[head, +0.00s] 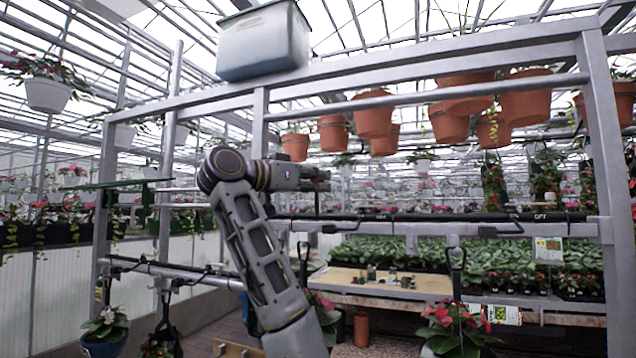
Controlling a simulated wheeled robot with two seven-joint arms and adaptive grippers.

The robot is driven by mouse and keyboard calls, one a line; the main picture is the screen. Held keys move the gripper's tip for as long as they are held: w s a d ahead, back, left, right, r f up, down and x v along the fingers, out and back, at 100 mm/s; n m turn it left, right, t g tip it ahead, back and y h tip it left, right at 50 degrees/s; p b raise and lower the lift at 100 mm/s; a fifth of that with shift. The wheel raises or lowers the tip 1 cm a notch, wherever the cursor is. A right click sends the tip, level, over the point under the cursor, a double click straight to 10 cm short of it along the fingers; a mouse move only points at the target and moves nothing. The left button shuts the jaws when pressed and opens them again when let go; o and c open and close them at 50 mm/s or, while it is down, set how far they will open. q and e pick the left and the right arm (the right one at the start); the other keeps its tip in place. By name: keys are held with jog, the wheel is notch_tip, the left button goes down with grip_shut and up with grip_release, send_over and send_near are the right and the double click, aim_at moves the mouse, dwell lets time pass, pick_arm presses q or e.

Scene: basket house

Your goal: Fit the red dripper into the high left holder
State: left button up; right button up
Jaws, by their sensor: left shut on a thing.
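My left arm rises from the bottom and bends away at its wrist. My left gripper (324,182) is at its far end, in front of the metal frame and a little above the upper black drip line (430,216). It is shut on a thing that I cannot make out. I cannot see the red dripper anywhere. Small black fittings sit along the upper line, one (330,229) just below the gripper and another (487,231) to the right. I cannot tell which of them is the high left holder. My right gripper is not in view.
A grey metal frame (430,60) spans the view, with a translucent bin (262,42) on top and terracotta pots (373,118) hanging from it. A lower black line (165,270) runs at left. Potted plants (105,330) hang low. A wooden bench (400,284) stands behind.

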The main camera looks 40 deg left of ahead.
pick_arm(q)
jog(key=shift+w, duration=0.2)
jog(key=w+a+f+p, duration=0.1)
jog(key=w+a+p, duration=0.1)
jog(key=w, duration=0.6)
jog(key=shift+w+f+p, duration=0.2)
jog(key=shift+f+p, duration=0.05)
jog(key=shift+p, duration=0.45)
dwell(0.7)
jog(key=shift+b, duration=0.35)
dwell(1.6)
jog(key=shift+f, duration=0.1)
jog(key=shift+f+b, duration=1.05)
jog(key=shift+f, duration=0.1)
jog(key=shift+f+b, duration=1.45)
jog(key=shift+f, duration=0.2)
jog(key=o, duration=0.8)
